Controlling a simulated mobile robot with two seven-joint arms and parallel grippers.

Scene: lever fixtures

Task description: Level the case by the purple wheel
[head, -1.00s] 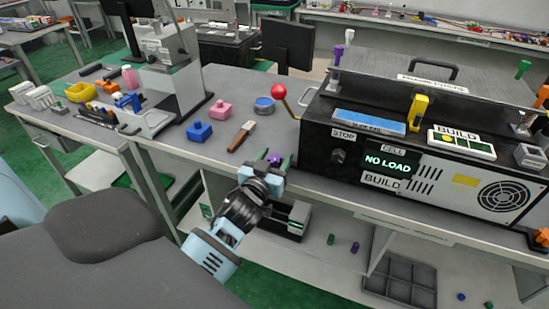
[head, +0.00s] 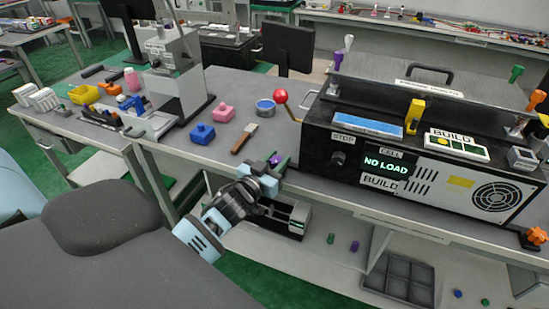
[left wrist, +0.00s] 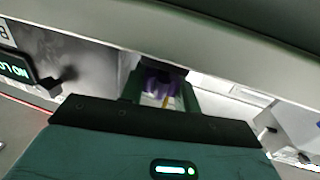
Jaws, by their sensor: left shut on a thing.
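The case (head: 350,160) is a black box with a silver vented panel and a lit "NO LOAD" display, on the bench at the right. The purple wheel (head: 275,160) shows as a small purple patch near the case's front left corner; it also shows in the left wrist view (left wrist: 160,82). My left gripper (head: 277,163) is shut on it, with a green finger on either side, in the left wrist view too (left wrist: 161,92). The fingers hide most of the wheel. An orange wheel (head: 535,237) sits at the case's front right corner. My right gripper is not in view.
A red-knobbed lever (head: 281,97) rises beside the case's left end. A wooden-handled tool (head: 243,139), a blue block (head: 202,133) and a pink block (head: 223,112) lie left of it. A dark tray (head: 398,280) sits on the lower shelf.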

